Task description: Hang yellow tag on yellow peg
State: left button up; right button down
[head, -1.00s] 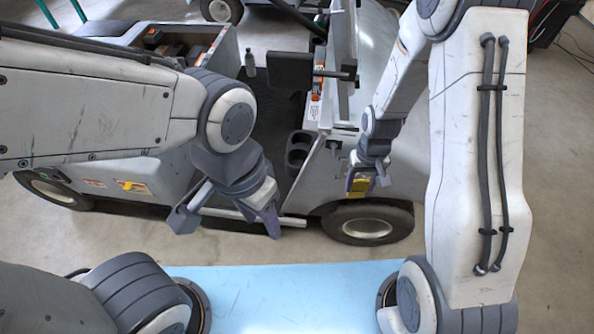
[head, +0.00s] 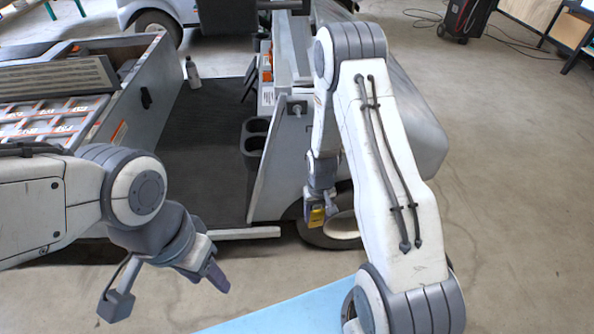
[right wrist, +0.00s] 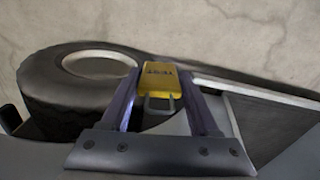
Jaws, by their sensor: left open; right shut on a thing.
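The yellow tag (head: 316,217) is in my right gripper (head: 318,210), in front of the cart's wheel. In the right wrist view the tag (right wrist: 160,78) sits between the two purple fingers (right wrist: 160,105), with dark lettering on its face and a grey loop on the near side. My right gripper is shut on it. My left gripper (head: 165,288) is open and empty at the lower left, its fingers wide apart and clear of the cart. I cannot make out a yellow peg in either view.
The grey cart (head: 275,175) stands ahead, with cup holders (head: 255,138) and a dark floor mat (head: 205,130). A bottle (head: 192,73) stands near its left panel. A black case (head: 470,15) is at the back right. The floor (head: 510,170) on the right is clear.

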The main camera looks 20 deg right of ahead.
jog(key=d+f+m+b, duration=0.1)
jog(key=d+f+b, duration=0.1)
jog(key=f+b, duration=1.05)
jog(key=d+f+m+b, duration=0.1)
jog(key=d+f+b, duration=0.2)
jog(key=f+b, duration=1)
jog(key=w+a+f+b, duration=0.2)
jog(key=f, duration=0.3)
jog(key=w+a+f+b, duration=0.1)
jog(key=w+a+f, duration=0.2)
jog(key=f, duration=0.3)
jog(key=w+a+f+b, duration=0.2)
jog(key=w+a+f, duration=0.1)
jog(key=f, duration=0.2)
jog(key=shift+f+b, duration=0.25)
jog(key=shift+b, duration=0.1)
jog(key=shift+r, duration=0.15)
jog(key=shift+c, duration=0.7)
grip_release()
